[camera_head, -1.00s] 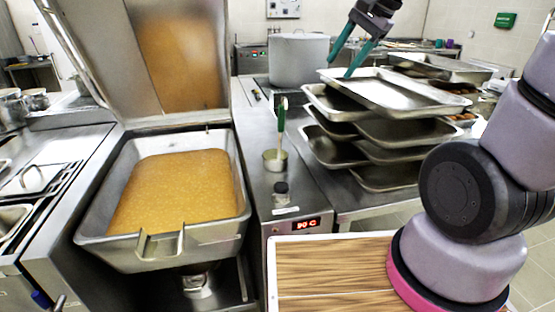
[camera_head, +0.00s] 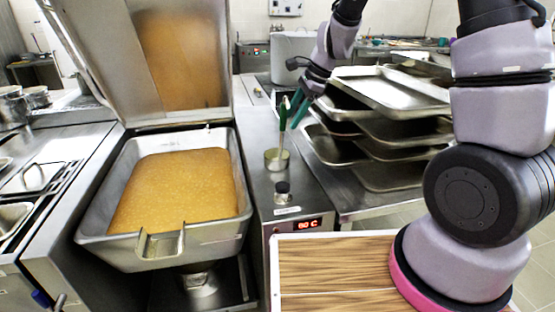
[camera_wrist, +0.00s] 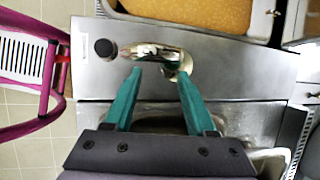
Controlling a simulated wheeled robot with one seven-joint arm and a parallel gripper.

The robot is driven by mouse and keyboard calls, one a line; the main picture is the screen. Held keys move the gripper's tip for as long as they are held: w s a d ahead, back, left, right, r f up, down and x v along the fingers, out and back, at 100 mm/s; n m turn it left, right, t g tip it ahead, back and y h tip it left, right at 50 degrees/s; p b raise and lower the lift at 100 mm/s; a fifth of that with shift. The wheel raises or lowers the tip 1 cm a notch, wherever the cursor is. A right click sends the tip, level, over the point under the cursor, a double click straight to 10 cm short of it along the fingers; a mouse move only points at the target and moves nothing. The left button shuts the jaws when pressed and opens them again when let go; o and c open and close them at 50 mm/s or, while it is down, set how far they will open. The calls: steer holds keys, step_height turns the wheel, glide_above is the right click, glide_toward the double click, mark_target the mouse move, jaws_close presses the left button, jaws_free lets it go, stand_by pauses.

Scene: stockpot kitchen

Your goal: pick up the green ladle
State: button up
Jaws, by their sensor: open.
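The green handle is not clear there.
A large tilting pan (camera_head: 90,240) of yellow-brown food stands at left, its lid raised. Several steel trays (camera_head: 390,92) are stacked close at right. A big stockpot (camera_head: 290,62) stands behind.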

mark_target(283, 132)
steer(key=x, duration=0.4)
steer(key=shift+w+a+r, duration=0.1)
steer(key=shift+w+a, duration=0.15)
steer(key=shift+a, duration=0.2)
steer(key=shift+w+a+f, duration=0.1)
steer(key=shift+a+f, duration=0.15)
steer(key=shift+f, duration=0.2)
jaws_close()
stand_by(0.6)
